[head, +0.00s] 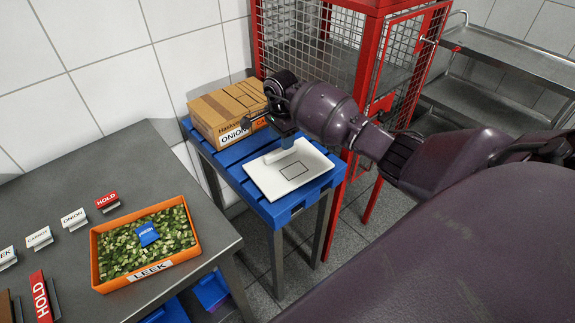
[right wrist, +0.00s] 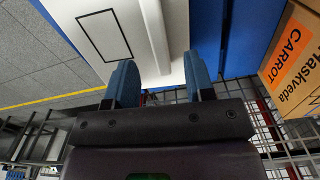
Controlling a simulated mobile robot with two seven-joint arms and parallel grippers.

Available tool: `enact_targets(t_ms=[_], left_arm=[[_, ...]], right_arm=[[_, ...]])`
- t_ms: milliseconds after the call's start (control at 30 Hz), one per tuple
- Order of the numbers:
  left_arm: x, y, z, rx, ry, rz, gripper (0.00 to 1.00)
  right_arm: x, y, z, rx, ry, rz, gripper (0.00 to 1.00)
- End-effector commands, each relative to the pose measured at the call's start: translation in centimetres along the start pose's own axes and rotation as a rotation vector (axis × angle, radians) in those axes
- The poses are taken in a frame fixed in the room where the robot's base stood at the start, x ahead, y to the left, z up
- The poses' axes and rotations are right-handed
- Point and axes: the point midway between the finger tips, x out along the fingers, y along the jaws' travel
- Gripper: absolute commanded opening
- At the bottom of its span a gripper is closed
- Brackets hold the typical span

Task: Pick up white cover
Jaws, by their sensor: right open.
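The white cover (head: 265,180) lies flat on a blue-topped stand, with a black rectangle outline and a raised white ridge. It also shows in the right wrist view (right wrist: 95,62), with the ridge (right wrist: 153,35) running down toward my fingers. My right gripper (head: 289,147) is over the ridge end of the cover, pointing down. In the right wrist view its two blue fingers (right wrist: 162,88) are apart, with the end of the ridge between them. I cannot tell whether they touch it. My left gripper is not in view.
A cardboard box (head: 228,112) stands behind the cover on the blue stand (head: 220,160). A red mesh cage (head: 318,50) is close behind my arm. An orange leek crate (head: 97,262) and label signs stand on the grey table (head: 120,165) at left.

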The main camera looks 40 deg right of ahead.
Motion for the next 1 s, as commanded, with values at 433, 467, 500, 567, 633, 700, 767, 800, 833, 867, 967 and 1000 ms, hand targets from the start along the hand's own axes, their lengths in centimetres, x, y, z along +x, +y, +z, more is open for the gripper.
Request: enact_targets(t_ms=[433, 467, 500, 567, 633, 700, 767, 800, 833, 867, 967, 1000], left_arm=[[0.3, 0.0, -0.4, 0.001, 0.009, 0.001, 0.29], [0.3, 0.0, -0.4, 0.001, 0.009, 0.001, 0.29], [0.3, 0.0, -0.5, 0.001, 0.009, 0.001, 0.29], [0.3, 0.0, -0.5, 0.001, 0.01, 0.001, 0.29], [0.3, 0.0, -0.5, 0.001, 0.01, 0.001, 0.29], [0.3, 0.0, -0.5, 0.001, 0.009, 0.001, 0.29], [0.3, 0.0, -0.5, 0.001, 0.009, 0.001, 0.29], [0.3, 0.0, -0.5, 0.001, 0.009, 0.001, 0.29], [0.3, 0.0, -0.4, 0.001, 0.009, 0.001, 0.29], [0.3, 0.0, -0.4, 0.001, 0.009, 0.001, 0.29], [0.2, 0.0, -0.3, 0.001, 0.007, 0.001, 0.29], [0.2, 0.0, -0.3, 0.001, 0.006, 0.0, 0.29]], right_arm=[[4.8, 0.1, 0.6, 0.002, -0.002, 0.002, 0.49], [4.9, 0.1, 0.6, 0.001, -0.002, 0.002, 0.49], [5.0, 0.1, 0.6, 0.0, -0.002, 0.002, 0.49], [5.0, 0.1, 0.6, 0.0, -0.001, 0.002, 0.49], [5.0, 0.1, 0.5, 0.0, -0.001, 0.001, 0.49], [5.0, 0.1, 0.5, 0.0, -0.001, 0.001, 0.49], [5.0, 0.1, 0.5, 0.0, -0.001, 0.001, 0.43], [5.0, 0.1, 0.5, 0.0, -0.001, 0.001, 0.37], [5.0, 0.1, 0.5, 0.0, -0.001, 0.001, 0.32], [5.0, 0.1, 0.5, 0.0, -0.001, 0.001, 0.28], [5.0, 0.1, 0.5, 0.001, -0.001, 0.001, 0.12], [5.0, 0.1, 0.5, 0.001, -0.001, 0.001, 0.06]])
